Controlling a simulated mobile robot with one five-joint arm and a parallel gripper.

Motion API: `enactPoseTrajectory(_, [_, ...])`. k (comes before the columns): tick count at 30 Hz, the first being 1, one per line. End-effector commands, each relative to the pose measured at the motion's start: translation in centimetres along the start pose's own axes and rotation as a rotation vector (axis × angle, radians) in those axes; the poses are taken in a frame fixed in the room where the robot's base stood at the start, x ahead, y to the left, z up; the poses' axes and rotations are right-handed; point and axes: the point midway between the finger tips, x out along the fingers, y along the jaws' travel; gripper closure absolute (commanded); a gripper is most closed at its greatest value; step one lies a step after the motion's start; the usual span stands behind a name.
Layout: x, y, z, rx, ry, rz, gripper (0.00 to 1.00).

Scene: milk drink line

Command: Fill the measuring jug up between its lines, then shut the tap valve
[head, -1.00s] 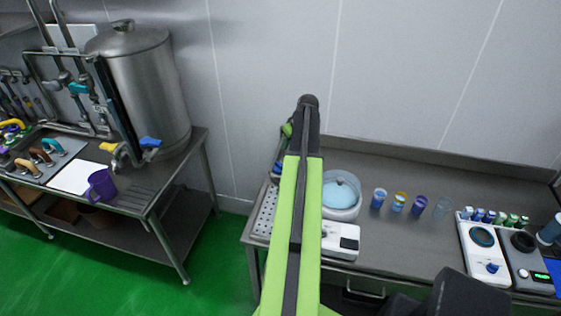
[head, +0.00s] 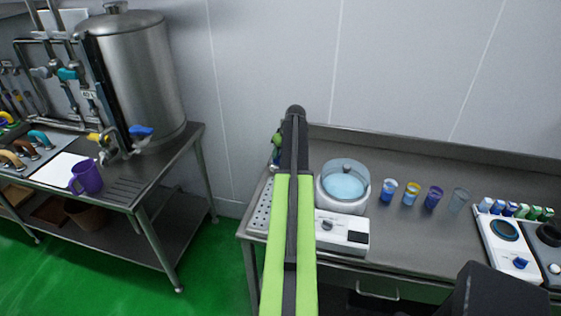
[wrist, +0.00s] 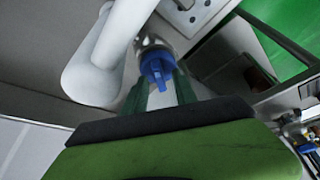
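A purple jug (head: 86,177) stands upright on the left bench beside a white sheet. I cannot see lines or a liquid level on it. Above and right of it, the steel tank (head: 145,75) has a tap with a blue lever (head: 140,131) and a yellow lever (head: 95,138). My gripper (wrist: 160,82) has its dark green fingers spread apart, with a blue knob-like part (wrist: 157,62) at or just beyond the tips. White tubing is beside that part. In the head view my arm hides most of my gripper, over the right bench's left end.
The right bench holds a perforated tray (head: 262,208), a lidded bowl of pale blue liquid (head: 344,187), a white scale-like device (head: 343,234), several cups and a white unit with a blue knob (head: 508,250). Green floor (head: 205,265) lies between the benches.

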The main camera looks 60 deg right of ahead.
Motion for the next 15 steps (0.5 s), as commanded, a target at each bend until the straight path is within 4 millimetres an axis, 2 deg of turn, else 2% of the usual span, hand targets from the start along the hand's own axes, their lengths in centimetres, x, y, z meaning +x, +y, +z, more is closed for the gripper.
enactPoseTrajectory(8, [0.19, 0.00, -0.05, 0.000, 0.000, 0.000, 0.68])
enactPoseTrajectory(15, [0.19, 0.00, -0.03, 0.000, 0.000, 0.000, 0.99])
